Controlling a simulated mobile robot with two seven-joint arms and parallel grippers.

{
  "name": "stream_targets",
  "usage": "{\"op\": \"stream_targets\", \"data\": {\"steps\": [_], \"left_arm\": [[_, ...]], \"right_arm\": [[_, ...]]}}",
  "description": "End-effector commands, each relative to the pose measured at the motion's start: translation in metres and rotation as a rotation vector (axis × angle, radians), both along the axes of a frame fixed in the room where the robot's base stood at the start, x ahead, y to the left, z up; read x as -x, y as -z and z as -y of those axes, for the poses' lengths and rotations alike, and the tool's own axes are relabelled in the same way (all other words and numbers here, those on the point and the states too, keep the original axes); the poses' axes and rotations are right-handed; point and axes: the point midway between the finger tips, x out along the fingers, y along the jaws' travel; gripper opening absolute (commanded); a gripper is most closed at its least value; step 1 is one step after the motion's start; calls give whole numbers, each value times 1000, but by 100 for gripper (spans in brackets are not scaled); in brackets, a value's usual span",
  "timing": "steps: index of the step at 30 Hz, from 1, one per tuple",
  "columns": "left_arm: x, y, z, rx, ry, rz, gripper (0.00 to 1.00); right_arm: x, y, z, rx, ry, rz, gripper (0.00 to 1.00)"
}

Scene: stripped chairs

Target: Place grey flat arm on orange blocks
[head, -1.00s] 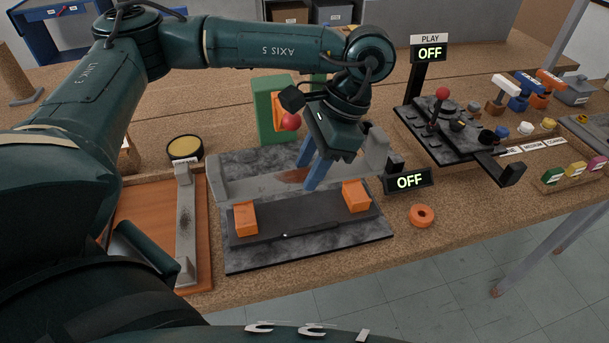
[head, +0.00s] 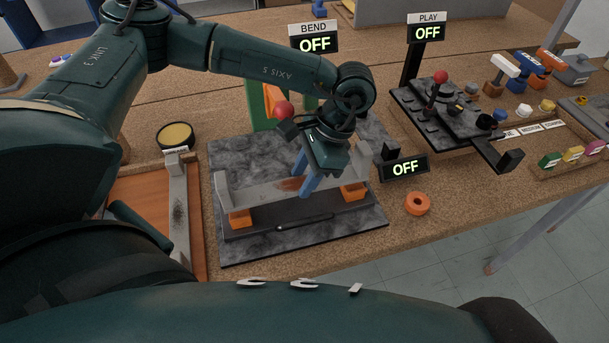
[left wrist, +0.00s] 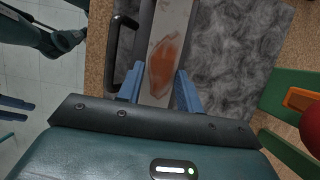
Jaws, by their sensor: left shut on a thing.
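The grey flat arm (head: 255,196), with turned-up ends and a rust-brown patch, lies level over the two orange blocks, left (head: 240,219) and right (head: 353,191). It covers part of their tops; I cannot tell whether it touches them or hangs just above. My left gripper (head: 304,180) is shut on the middle of this arm, with blue fingers on either side. In the left wrist view the fingers (left wrist: 158,94) straddle the arm (left wrist: 168,25) by its rusty patch. The blocks sit on a dark bar (head: 290,224). My right gripper is not in view.
The bar lies on a mottled grey plate (head: 225,159). A second grey arm (head: 179,205) lies on an orange-brown tray at left. A green stand (head: 260,108) is behind. An OFF sign (head: 405,168) and orange ring (head: 417,204) are to the right, near the table edge.

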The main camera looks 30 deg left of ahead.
Motion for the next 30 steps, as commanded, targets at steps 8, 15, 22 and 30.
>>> {"op": "stream_targets", "data": {"steps": [8,15,22,30], "left_arm": [[0,13,0,1,0,2,0],[0,15,0,1,1,1,42],[0,15,0,1,1,1,58],[0,11,0,0,0,1,58]], "right_arm": [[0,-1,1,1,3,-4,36],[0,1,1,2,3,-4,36],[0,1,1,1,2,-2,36],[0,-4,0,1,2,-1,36]]}}
